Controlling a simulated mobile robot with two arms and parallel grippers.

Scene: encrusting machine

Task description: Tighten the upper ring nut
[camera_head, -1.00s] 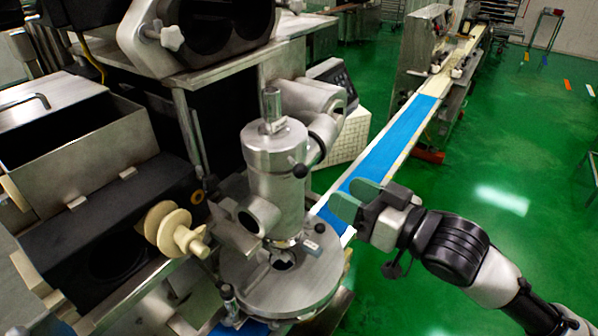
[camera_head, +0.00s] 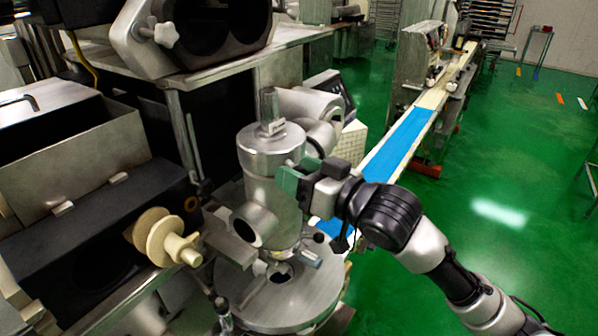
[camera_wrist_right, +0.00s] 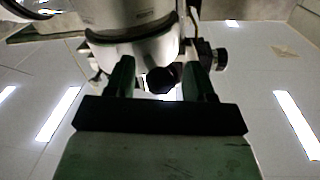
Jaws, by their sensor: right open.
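The gripper hides this knob in the head view. My left gripper is not in view.
A round metal plate (camera_head: 275,300) lies below the cylinder. A cream auger (camera_head: 165,238) sticks out at the left. A blue conveyor belt (camera_head: 400,145) runs back to the right.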

